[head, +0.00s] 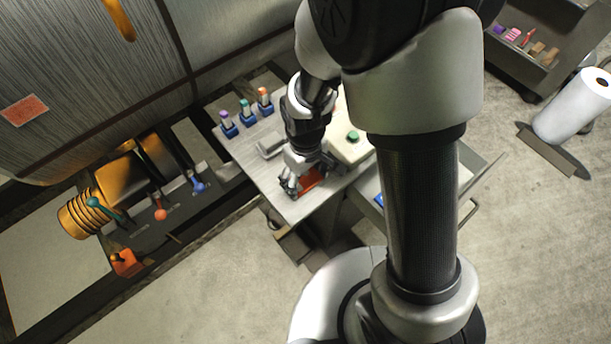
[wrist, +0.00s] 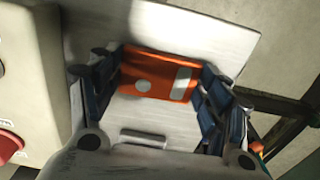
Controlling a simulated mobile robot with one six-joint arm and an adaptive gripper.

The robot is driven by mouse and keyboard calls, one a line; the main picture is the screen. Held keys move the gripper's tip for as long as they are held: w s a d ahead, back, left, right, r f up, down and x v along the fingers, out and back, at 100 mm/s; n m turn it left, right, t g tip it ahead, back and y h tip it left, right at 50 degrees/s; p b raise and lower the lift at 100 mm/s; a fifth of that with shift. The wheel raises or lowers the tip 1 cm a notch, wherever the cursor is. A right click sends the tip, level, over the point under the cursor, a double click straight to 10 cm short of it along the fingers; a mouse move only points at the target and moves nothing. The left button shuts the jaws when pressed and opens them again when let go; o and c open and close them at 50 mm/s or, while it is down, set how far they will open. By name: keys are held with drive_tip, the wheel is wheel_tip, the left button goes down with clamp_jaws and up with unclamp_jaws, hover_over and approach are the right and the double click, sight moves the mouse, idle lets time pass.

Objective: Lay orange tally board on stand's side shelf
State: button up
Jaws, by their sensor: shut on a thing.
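The orange tally board (head: 311,179) is a flat rectangle at my gripper (head: 291,188) over the front part of the stand's grey top (head: 262,163). In the wrist view the board (wrist: 158,66), with a pale round spot and a pale strip, lies between the dark blue fingers of my gripper (wrist: 160,78). The fingers are shut on its two short sides. The grey surface (wrist: 235,35) shows beneath and beyond it; I cannot tell whether the board touches it.
A beige control box (head: 343,128) with a green button stands beside my gripper. A grey handle-like piece (head: 269,146) and several blue holders (head: 246,117) with coloured tops are on the stand. Levers (head: 160,212) line the machine at left. A white roll (head: 575,108) lies at right.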

drive_tip(key=shift+f, duration=0.1)
drive_tip(key=shift+f, duration=0.15)
drive_tip(key=o, duration=1)
drive_tip(key=shift+c, duration=0.2)
wheel_tip(320, 180, up, 12)
drive_tip(key=r+p, duration=0.1)
drive_tip(key=p, duration=0.4)
wheel_tip(320, 180, up, 13)
drive_tip(key=m+t, duration=0.2)
drive_tip(key=m, duration=0.1)
hover_over(305, 181)
drive_tip(key=s+d, duration=0.4)
drive_tip(key=d, duration=0.2)
drive_tip(key=s+d+r+m+t, duration=0.2)
drive_tip(key=s+d+r+m, duration=0.1)
drive_tip(key=s, duration=0.5)
wheel_tip(305, 181, up, 3)
drive_tip(key=shift+s+d+f+m+t, duration=0.1)
drive_tip(key=shift+s+d+m+t, duration=0.25)
drive_tip(key=shift+d, duration=0.45)
